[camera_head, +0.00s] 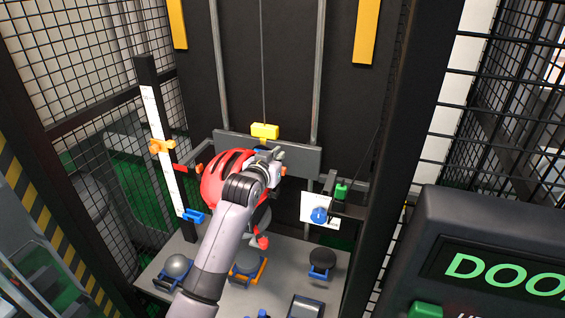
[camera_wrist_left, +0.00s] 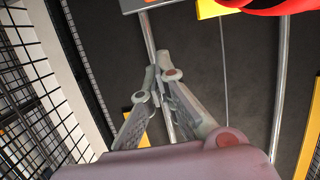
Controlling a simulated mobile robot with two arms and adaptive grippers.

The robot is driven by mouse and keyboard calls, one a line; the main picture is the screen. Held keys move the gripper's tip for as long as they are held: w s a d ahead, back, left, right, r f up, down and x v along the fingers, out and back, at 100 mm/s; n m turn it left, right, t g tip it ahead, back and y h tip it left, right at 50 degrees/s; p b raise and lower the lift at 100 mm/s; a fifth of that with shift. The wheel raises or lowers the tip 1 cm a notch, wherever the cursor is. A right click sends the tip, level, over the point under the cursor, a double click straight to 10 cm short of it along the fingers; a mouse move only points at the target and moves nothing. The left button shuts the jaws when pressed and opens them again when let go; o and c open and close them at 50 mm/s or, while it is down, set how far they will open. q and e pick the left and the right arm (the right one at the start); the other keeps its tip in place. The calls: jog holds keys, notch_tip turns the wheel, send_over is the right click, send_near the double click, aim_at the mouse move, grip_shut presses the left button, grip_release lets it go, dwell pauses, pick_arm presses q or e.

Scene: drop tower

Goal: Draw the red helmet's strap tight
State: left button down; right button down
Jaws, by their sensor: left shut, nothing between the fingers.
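The red helmet (camera_head: 222,182) with black vents sits in the middle of the tower, partly hidden behind my left arm. A bit of its red edge (camera_wrist_left: 282,6) shows at the top right of the left wrist view. My left gripper (camera_head: 278,161) is beside the helmet's upper right side in the head view. Its fingers (camera_wrist_left: 160,73) are together and empty in the wrist view. A small red piece (camera_head: 262,242) shows below the helmet; I cannot tell whether it belongs to the strap. My right gripper is out of view.
A yellow block (camera_head: 265,131) hangs on a cable above the grey crossbar (camera_head: 300,155). A white scale (camera_head: 163,150) with orange and blue clamps stands left. Several round anvils rest on the grey base plate (camera_head: 225,292). A dark door panel (camera_head: 495,230) fills the lower right. Mesh walls enclose both sides.

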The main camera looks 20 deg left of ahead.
pick_arm(q)
jog(key=w+f+p, duration=0.1)
jog(key=w+f, duration=0.2)
jog(key=f, duration=0.2)
jog(key=shift+w+p, duration=0.25)
jog(key=shift+p, duration=0.1)
jog(key=shift+d, duration=0.1)
notch_tip(320, 180, down, 4)
jog(key=shift+w+b, duration=0.1)
jog(key=shift+b, duration=1.1)
jog(key=shift+r, duration=0.15)
